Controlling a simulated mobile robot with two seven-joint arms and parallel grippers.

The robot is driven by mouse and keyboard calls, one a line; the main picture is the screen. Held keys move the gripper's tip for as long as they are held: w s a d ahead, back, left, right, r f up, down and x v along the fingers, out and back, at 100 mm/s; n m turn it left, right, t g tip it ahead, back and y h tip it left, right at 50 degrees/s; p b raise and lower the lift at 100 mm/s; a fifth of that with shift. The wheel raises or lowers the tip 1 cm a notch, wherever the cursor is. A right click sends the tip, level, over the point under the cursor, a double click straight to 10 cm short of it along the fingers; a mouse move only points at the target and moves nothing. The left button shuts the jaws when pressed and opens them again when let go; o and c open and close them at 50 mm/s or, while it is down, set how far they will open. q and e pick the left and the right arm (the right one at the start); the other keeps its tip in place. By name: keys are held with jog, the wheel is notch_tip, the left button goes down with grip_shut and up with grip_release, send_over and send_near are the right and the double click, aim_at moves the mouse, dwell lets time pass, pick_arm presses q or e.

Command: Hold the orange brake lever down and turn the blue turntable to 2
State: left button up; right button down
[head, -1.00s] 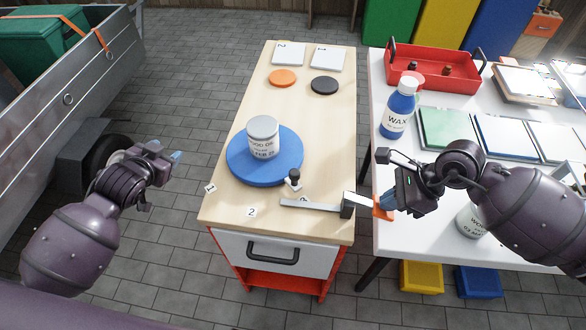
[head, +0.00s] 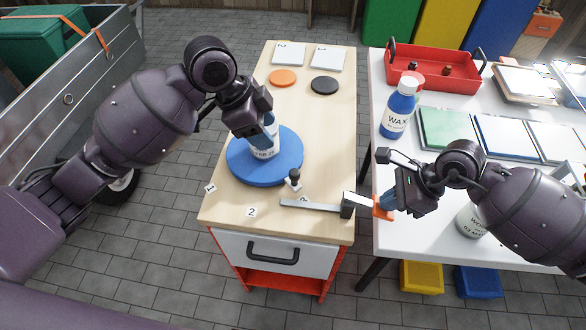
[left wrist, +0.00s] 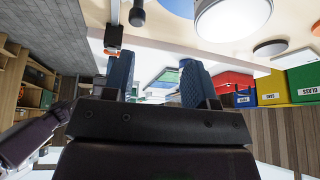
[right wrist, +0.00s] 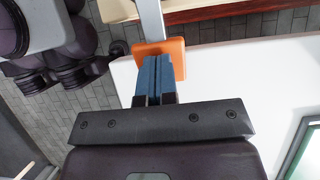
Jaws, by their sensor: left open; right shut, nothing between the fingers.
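The blue turntable (head: 240,170) lies on the wooden bench with a white can (head: 264,152) standing on it. The turntable's edge knob (head: 294,176) is near the bar of the brake lever. The brake lever's orange end (head: 383,208) sticks out past the bench's right edge. My right gripper (head: 388,203) is shut and empty with its fingertips at that orange end; the right wrist view shows the fingertips over the orange pad (right wrist: 176,58). My left gripper (head: 266,135) is open above the turntable, in front of the can and partly hiding it. In the left wrist view the can (left wrist: 232,18) is beyond the fingers.
Number labels 1 (head: 210,188) and 2 (head: 252,212) are on the bench front; a third is partly hidden by the lever. An orange disc (head: 282,78) and a black disc (head: 324,85) lie at the back. A blue wax bottle (head: 397,110) stands on the white table at right.

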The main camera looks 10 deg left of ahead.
aim_at(293, 172)
pick_arm(q)
jog(key=shift+m+g, duration=0.6)
jog(key=shift+m, duration=0.2)
jog(key=x, duration=0.4)
jog(key=s+x, duration=0.1)
jog(key=x, duration=0.3)
jog(key=s+d+x, duration=0.1)
jog(key=x, duration=0.2)
jog(key=shift+d+f, duration=0.15)
jog(key=shift+d, duration=0.1)
grip_shut()
